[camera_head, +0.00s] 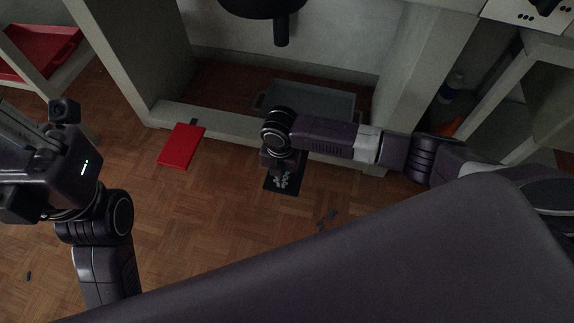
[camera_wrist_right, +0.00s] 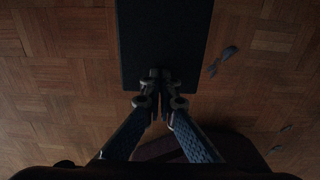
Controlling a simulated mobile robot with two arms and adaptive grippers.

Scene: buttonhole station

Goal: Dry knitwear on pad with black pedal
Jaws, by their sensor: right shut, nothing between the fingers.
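The black pedal (camera_head: 295,188) lies on the floor in front of the station, partly hidden under my right arm. In the right wrist view it is a dark flat rectangle (camera_wrist_right: 163,40). My right gripper (camera_wrist_right: 161,78) points down at it. Its fingertips are together and empty, over the pedal's near edge; I cannot tell whether they touch it. A red pedal (camera_head: 181,146) lies to the left of the black one. My left arm is at the left of the head view; its fingers cannot be made out. Knitwear and pad are not seen.
A grey tray (camera_head: 312,99) sits inside the station's base, behind a low sill (camera_head: 215,123). A dark rounded part (camera_head: 280,30) hangs above. Small dark scraps (camera_head: 327,219) lie on the floor. Shelves stand at both sides; a red bin (camera_head: 40,50) is at left.

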